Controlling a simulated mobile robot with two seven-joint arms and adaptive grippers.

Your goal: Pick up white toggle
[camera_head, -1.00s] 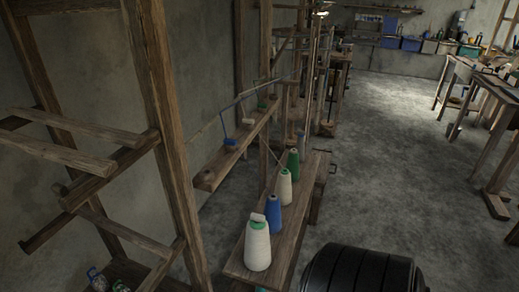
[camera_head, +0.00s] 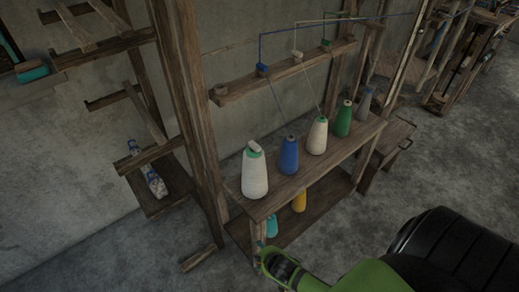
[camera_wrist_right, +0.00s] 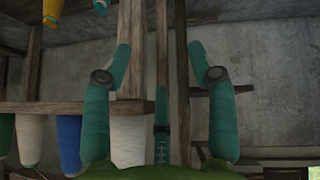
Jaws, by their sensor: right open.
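Another small pale block (camera_head: 297,57) sits on the wall rail. My right gripper (camera_head: 268,261) is low in front of the bench's near end in the head view, below the white cone and apart from it. The right wrist view, which looks upside down, shows its two teal fingers (camera_wrist_right: 160,52) spread apart with nothing held. The toggle cannot be made out there. My left gripper is not in view.
Blue (camera_head: 289,156), white (camera_head: 317,136) and green (camera_head: 343,119) cones stand in a row on the wooden bench (camera_head: 296,186). A yellow cone (camera_head: 299,201) stands on its lower shelf. Threads run up to the rail (camera_head: 240,91). A wooden post (camera_head: 190,110) rises left of the bench.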

